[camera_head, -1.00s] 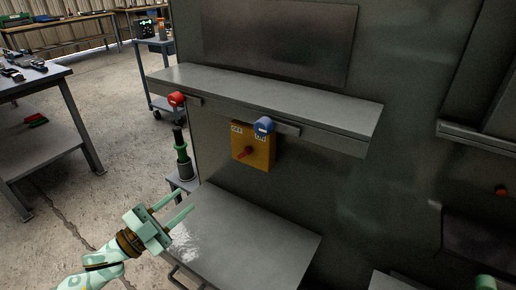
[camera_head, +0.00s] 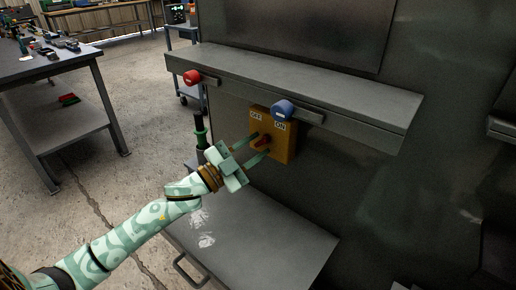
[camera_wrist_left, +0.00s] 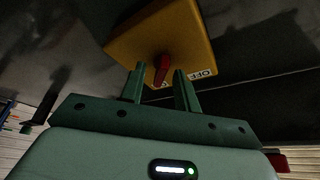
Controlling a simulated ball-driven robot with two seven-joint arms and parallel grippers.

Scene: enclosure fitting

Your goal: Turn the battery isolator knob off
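The battery isolator is a yellow box (camera_head: 284,146) on the dark cabinet wall, with an OFF label at its upper left and an ON label at its upper right. Its red knob (camera_head: 263,141) is on the front face, partly hidden by my fingers. My left gripper (camera_head: 258,147) is open, its two fingers pointing at the box on either side of the knob. In the left wrist view, the knob (camera_wrist_left: 162,69) shows between the fingertips (camera_wrist_left: 159,72), with a gap beside the right finger; contact on the left is unclear. My right gripper is out of view.
A grey shelf (camera_head: 300,86) juts out above the box, with a red round-ended part (camera_head: 193,77) and a blue one (camera_head: 283,110) at its front edge. A grey surface (camera_head: 270,245) with a handle lies below. A workbench (camera_head: 50,66) stands at the left.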

